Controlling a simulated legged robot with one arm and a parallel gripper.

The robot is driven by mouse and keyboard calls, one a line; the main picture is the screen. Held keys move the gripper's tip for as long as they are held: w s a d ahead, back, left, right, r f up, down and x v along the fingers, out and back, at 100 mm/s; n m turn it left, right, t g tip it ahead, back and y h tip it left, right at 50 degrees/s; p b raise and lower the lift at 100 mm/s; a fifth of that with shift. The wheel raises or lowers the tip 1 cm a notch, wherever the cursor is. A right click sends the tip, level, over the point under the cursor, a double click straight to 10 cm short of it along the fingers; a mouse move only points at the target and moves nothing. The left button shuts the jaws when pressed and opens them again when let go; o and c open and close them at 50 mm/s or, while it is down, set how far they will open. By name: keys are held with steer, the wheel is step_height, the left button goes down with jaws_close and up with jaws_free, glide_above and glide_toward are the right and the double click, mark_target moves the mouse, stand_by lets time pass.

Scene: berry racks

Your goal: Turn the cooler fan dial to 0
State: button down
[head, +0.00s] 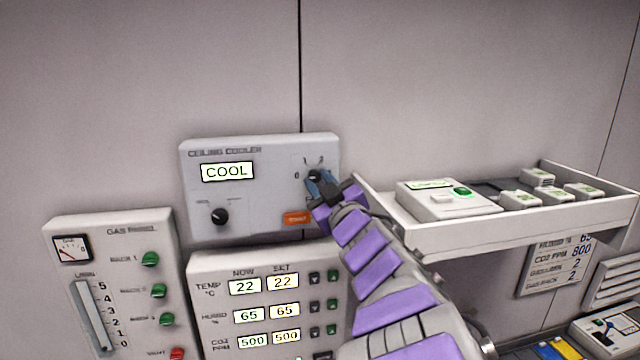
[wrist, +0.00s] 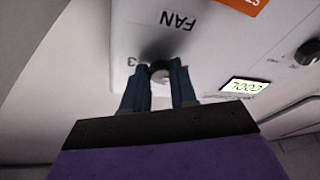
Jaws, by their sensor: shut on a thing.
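The ceiling cooler panel (head: 262,160) is a pale box on the wall with a display that reads COOL. Its fan dial (head: 315,174) is a small dark knob at the panel's right side, largely covered by my gripper (head: 319,182). A 0 mark shows left of the dial. In the wrist view, my gripper (wrist: 158,85) has its two blue fingers on either side of the fan dial (wrist: 159,72), shut on it. The FAN label and a 3 show beside it there. The dial's pointer is hidden, so I cannot tell its setting.
An orange button (head: 297,218) sits just below the dial. A second black knob (head: 220,216) is at the panel's lower left. A climate panel (head: 217,264) and a gas panel (head: 110,222) stand below. A white shelf tray (head: 480,240) juts out to the right of my arm.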

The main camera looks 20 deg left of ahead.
steer(key=shift+s+a+r, duration=0.1)
steer(key=shift+s+r, duration=0.05)
steer(key=shift+r, duration=0.15)
